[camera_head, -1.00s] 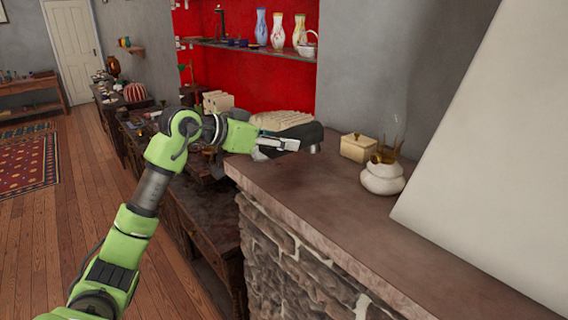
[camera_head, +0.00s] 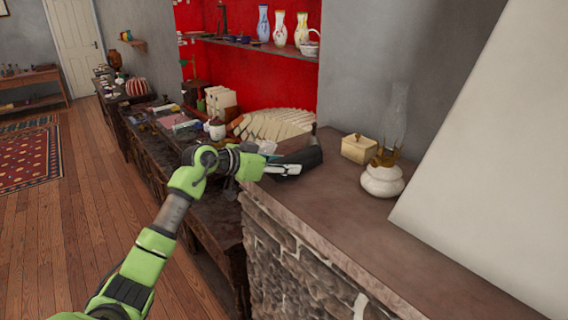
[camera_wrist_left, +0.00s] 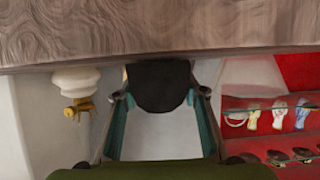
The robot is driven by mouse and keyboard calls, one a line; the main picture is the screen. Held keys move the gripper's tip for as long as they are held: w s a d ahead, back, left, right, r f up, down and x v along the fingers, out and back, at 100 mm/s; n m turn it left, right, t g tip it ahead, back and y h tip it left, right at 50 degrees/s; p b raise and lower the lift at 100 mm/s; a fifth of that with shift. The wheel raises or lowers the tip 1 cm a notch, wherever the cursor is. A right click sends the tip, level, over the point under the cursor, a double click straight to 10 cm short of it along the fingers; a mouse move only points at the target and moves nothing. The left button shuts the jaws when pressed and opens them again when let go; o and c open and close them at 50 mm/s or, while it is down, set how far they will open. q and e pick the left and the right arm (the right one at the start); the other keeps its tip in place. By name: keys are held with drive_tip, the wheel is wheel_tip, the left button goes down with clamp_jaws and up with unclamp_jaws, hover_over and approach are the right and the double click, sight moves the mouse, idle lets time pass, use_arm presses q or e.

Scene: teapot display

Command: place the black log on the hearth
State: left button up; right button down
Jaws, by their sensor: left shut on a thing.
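The black log (camera_head: 308,157) is at the back left end of the hearth's brown top (camera_head: 345,220). My left gripper (camera_head: 284,169) reaches in from the left and is shut on the log. In the left wrist view the log's dark rounded end (camera_wrist_left: 158,88) sits between the two teal-lined fingers. The wood-grained surface (camera_wrist_left: 160,30) fills the top of that view, right beside the log. I cannot tell whether the log touches it. Part of the log is hidden behind the gripper. My right gripper is out of view.
A cream box (camera_head: 359,147) and a white oil lamp (camera_head: 382,180) stand on the hearth top, right of the log. A sloped white wall (camera_head: 490,150) borders the right. Fanned pale pieces (camera_head: 272,125) lie behind the gripper. The front of the top is clear.

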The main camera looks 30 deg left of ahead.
use_arm(q)
drive_tip(key=o, duration=1.1)
drive_tip(key=shift+f, duration=0.1)
drive_tip(key=shift+o, duration=0.6)
